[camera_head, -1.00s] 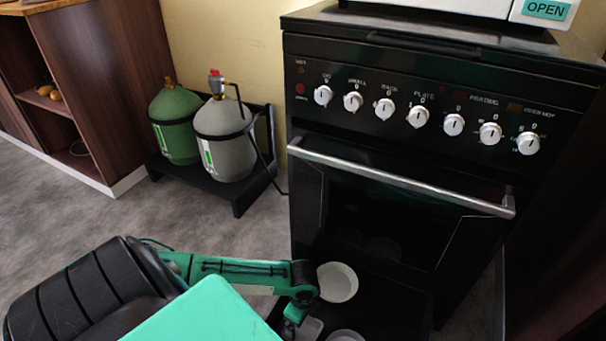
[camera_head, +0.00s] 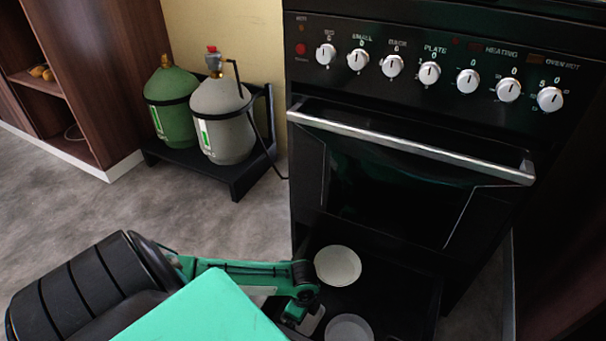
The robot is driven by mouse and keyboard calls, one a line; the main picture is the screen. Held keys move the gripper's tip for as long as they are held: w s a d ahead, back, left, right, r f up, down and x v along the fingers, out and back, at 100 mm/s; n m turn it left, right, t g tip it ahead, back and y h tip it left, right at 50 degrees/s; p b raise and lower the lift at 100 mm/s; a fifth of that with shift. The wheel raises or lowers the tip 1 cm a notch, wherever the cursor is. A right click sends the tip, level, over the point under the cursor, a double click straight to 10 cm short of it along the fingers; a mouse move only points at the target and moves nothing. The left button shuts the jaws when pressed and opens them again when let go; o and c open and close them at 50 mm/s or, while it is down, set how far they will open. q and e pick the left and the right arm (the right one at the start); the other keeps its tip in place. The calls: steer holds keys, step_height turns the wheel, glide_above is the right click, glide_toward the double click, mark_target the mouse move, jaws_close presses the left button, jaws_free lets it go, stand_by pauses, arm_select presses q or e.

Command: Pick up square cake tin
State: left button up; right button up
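An open black drawer (camera_head: 385,295) sits low under the oven, with dishes in it. A pale grey piece (camera_head: 314,323), possibly a corner of the square cake tin, shows in the drawer beside my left gripper; most of it is hidden by my arm and the frame edge. My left gripper (camera_head: 297,312) points down at the drawer's left side. Its fingers are dark and partly hidden, so I cannot tell whether they are open or touch the piece. My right gripper is not in view.
A round white dish (camera_head: 338,265) and a round grey-white dish (camera_head: 349,329) lie in the drawer near my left gripper. The oven (camera_head: 400,190) with its handle rises above. Two gas bottles (camera_head: 222,122) stand on a black stand. Grey floor (camera_head: 205,225) is clear.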

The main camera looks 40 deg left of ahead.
arm_select(q)
steer(key=shift+f, duration=0.45)
steer(key=shift+c, duration=0.4)
steer(key=c, duration=0.8)
steer(key=shift+r, duration=0.15)
